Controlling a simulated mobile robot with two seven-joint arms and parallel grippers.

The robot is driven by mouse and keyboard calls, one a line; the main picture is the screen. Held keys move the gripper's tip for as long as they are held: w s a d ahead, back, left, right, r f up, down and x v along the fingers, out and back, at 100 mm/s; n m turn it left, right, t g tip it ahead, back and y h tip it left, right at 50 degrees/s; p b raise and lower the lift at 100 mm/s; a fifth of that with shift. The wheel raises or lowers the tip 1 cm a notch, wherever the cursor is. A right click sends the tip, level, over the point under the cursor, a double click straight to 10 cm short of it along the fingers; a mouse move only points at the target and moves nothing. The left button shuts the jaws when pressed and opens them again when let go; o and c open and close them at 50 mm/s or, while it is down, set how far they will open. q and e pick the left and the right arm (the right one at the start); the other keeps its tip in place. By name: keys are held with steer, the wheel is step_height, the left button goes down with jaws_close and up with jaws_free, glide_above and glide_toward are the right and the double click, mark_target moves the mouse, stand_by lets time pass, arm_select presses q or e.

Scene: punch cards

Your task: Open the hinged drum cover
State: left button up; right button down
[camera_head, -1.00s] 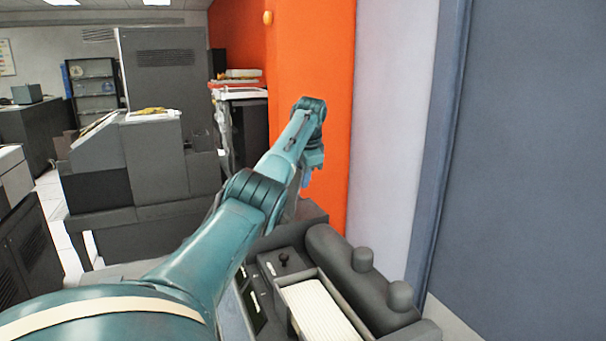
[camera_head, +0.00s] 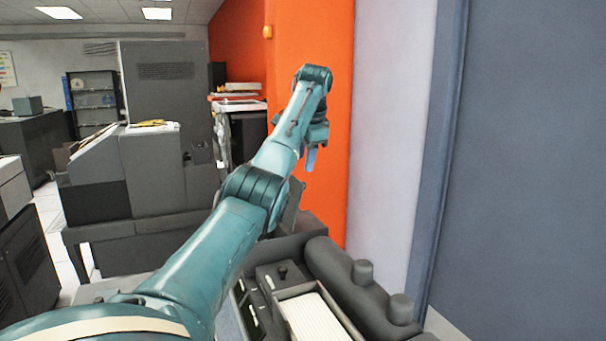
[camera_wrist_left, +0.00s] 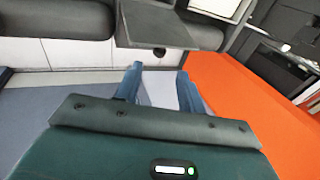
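A dark grey panel, which looks like the hinged drum cover (camera_head: 291,208), stands tilted up at the far end of the grey machine, partly behind my left arm. In the left wrist view, a dark grey flap with a small round dark spot (camera_wrist_left: 155,22), probably this cover, is just ahead of the fingers. My left gripper (camera_head: 311,160) is above the machine's far end, with its blue fingers pointing down. In the left wrist view its two fingers (camera_wrist_left: 157,72) are apart with nothing between them. Whether a finger touches the flap cannot be told. My right gripper is out of view.
The machine holds a tray of white cards (camera_head: 314,318) beside a long rounded housing with two knobs (camera_head: 363,272). An orange wall panel (camera_head: 335,110) and a blue-grey partition (camera_head: 530,150) stand close on the right. Grey cabinets (camera_head: 150,165) stand at the left.

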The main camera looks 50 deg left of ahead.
arm_select(q)
steer(key=shift+v, duration=1.5)
steer(key=shift+f, duration=0.1)
